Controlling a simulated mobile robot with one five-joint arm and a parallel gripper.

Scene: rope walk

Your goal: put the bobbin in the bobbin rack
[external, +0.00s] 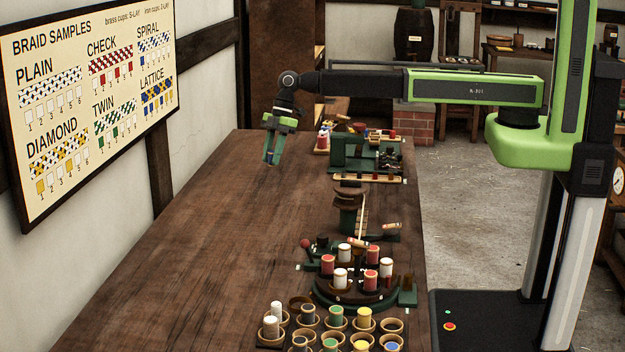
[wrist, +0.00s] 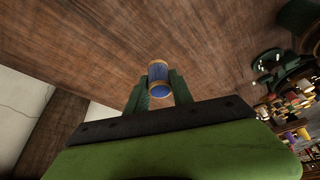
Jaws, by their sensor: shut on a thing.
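My gripper (external: 271,161) hangs above the far left part of the wooden table, pointing down. Its green fingers are shut on a blue bobbin (wrist: 158,72) with tan ends, which shows between the fingertips in the wrist view. At the near end of the table stands a group of round cups (external: 391,325), which looks like the bobbin rack. Several cups hold bobbins with white, green, yellow or blue tops, and some look empty. The gripper is far from these cups.
A dark curved stand (external: 335,297) with red and white bobbins is just behind the cups. A green machine (external: 345,150) and more bobbins line the table's right side farther back. The table's left half (external: 190,250) is bare, beside a wall with a sample board (external: 95,90).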

